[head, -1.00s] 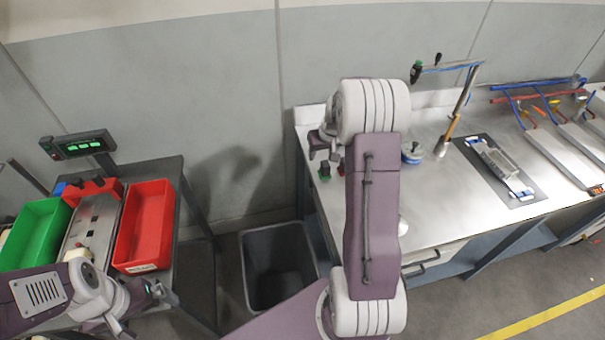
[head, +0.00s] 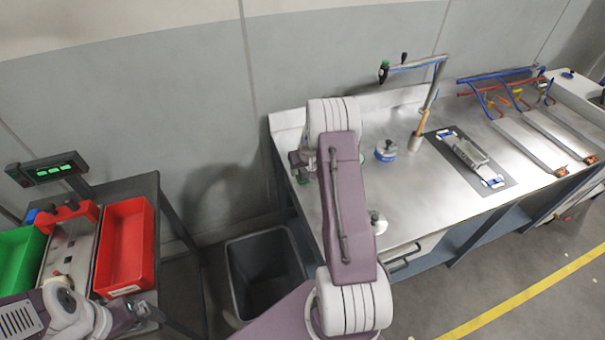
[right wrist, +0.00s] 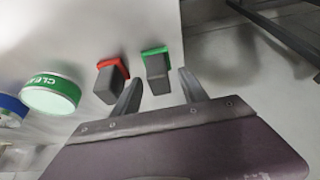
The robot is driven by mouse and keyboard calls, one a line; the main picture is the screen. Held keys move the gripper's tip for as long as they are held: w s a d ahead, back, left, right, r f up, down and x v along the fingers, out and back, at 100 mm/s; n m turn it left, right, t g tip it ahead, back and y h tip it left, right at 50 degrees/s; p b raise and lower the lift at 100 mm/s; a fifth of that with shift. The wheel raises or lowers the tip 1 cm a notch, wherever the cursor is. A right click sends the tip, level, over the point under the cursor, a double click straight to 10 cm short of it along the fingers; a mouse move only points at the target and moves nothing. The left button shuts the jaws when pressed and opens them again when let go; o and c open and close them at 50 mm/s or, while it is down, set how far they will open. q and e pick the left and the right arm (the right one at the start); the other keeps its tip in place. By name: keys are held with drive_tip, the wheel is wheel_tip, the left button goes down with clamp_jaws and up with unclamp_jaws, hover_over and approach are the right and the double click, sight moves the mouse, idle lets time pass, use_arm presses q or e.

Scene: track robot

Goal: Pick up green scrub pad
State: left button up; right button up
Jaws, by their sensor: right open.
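The green scrub pad (right wrist: 157,67) shows in the right wrist view as a dark grey block with a bright green edge, on the steel worktop. My right gripper (right wrist: 160,78) is open, its two fingers pointing at the pad, one toward each side. I cannot tell whether they touch it. In the head view my right gripper (head: 298,160) is at the worktop's left end, and a small green-and-dark item (head: 302,177) shows just below it. My left gripper (head: 146,311) is at the lower left, too small to read.
A similar red-edged block (right wrist: 111,82) stands close beside the green one. A green-labelled round container (right wrist: 50,96) is farther left, with a blue one (right wrist: 10,108). A grey bin (head: 265,273) stands below the worktop's left end. The steel worktop (head: 400,205) has clear room mid-surface.

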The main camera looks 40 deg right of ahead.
sight(306, 169)
clamp_jaws()
drive_tip(key=shift+r, duration=0.15)
drive_tip(key=shift+r, duration=0.25)
drive_tip(key=r, duration=0.2)
drive_tip(key=s+r+b, duration=0.1)
drive_tip(key=shift+d+r, duration=0.3)
drive_tip(key=shift+r, duration=0.1)
drive_tip(key=s+d+r+b, duration=0.1)
drive_tip(key=s+d+r, duration=0.1)
drive_tip(key=s+r, duration=0.1)
drive_tip(key=s+d+r+b, duration=0.1)
drive_tip(key=s+d+r, duration=0.1)
drive_tip(key=s, duration=0.4)
drive_tip(key=shift+s+d+r, duration=0.25)
drive_tip(key=shift+s+r, duration=0.05)
drive_tip(key=shift+r, duration=0.5)
